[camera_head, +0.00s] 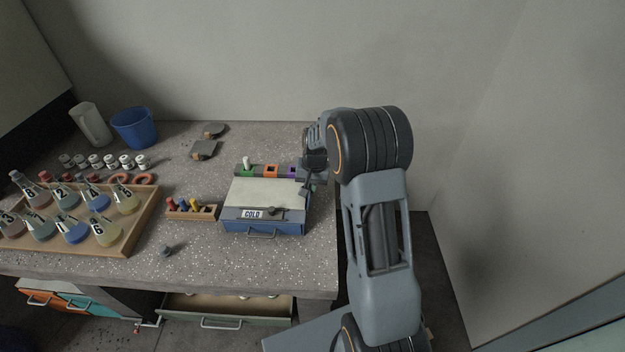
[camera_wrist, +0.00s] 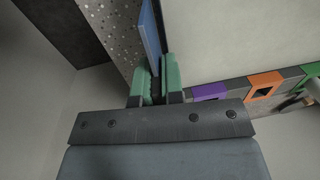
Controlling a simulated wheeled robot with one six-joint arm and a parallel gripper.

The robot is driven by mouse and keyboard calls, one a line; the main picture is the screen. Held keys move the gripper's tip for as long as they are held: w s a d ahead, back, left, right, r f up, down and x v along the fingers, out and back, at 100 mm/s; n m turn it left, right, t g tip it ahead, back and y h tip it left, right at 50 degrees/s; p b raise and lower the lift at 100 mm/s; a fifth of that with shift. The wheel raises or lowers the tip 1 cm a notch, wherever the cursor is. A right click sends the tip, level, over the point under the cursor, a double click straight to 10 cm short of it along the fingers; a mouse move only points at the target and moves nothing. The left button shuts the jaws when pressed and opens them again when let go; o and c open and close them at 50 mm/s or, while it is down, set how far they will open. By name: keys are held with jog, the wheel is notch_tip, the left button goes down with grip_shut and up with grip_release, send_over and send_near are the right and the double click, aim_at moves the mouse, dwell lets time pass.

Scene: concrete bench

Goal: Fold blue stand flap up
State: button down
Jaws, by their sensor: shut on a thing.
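A pale-topped case (camera_head: 265,193) with a blue front and a COLD label lies on the bench. A thin blue panel, the stand flap (camera_wrist: 150,38), runs along the case's side edge in the wrist view. My gripper (camera_wrist: 155,68) has green fingers on either side of this panel and is shut on it. In the head view my gripper (camera_head: 307,186) is at the case's back right corner. My arm hides most of the flap there, so its angle is hard to tell.
A strip of coloured slots (camera_head: 270,171) stands right behind the case. A small wooden rack (camera_head: 191,212) and a tray of flasks (camera_head: 137,240) are on the left. The bench ends just right of the case, and a wall stands behind.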

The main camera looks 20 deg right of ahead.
jog(key=shift+a+r+g+h+p, duration=0.1)
jog(key=shift+a+g+h+p, duration=0.2)
jog(key=shift+h+p, duration=0.15)
dwell(0.4)
jog(key=c, duration=1.2)
grip_release()
jog(key=shift+w, duration=0.1)
jog(key=shift+c, duration=0.2)
notch_tip(320, 180, up, 14)
jog(key=shift+f+p, duration=0.2)
jog(key=shift+p, duration=0.1)
